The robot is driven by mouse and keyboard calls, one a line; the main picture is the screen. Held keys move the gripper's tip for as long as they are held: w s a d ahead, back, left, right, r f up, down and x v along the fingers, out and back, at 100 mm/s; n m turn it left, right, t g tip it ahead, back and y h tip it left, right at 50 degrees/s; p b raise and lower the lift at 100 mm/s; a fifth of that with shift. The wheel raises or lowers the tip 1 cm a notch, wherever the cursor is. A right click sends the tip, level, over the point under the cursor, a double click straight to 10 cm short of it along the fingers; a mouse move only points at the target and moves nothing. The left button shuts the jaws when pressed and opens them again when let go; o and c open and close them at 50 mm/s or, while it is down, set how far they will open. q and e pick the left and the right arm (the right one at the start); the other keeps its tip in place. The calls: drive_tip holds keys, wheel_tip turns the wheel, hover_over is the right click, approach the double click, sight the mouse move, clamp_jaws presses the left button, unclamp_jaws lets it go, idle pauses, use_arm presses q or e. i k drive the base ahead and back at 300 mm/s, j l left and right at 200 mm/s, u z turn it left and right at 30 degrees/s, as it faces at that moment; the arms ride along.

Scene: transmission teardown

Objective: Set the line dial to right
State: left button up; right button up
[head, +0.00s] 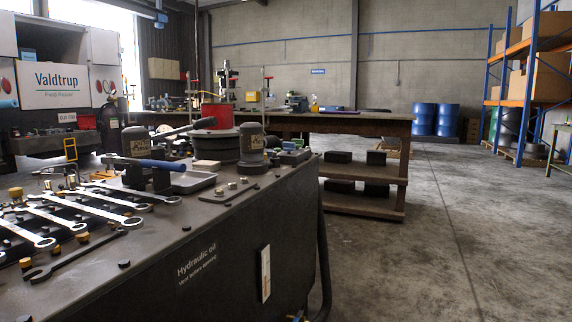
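I cannot make out a line dial for certain in the head view. The dark cabinet (215,262) in the foreground is lettered "Hydraulic oil" and "Vent before opening". A narrow upright pale plate (265,273) is fixed to its front face near the right end; its markings are too small to read. No dial pointer or setting is legible. Neither my left nor my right gripper shows in this view.
Several wrenches (105,203) and a blue-handled tool (155,164) lie on the cabinet top, with a red can (217,115) behind. A long workbench (370,124) stands beyond. Shelving (530,65) and blue drums (436,118) are farther back. The floor (455,240) at right is clear.

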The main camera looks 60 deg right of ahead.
sight(288, 147)
drive_tip(key=z, duration=2.1)
drive_tip(key=i+l, duration=0.15)
drive_tip(key=l, duration=0.15)
drive_tip(key=i+l+u, duration=0.2)
drive_tip(key=l, duration=0.15)
drive_tip(key=i+l+u, duration=0.2)
drive_tip(key=l, duration=0.15)
drive_tip(key=l+u, duration=0.2)
drive_tip(key=l, duration=0.15)
drive_tip(key=l+u, duration=0.2)
drive_tip(key=l, duration=0.2)
drive_tip(key=i, duration=0.05)
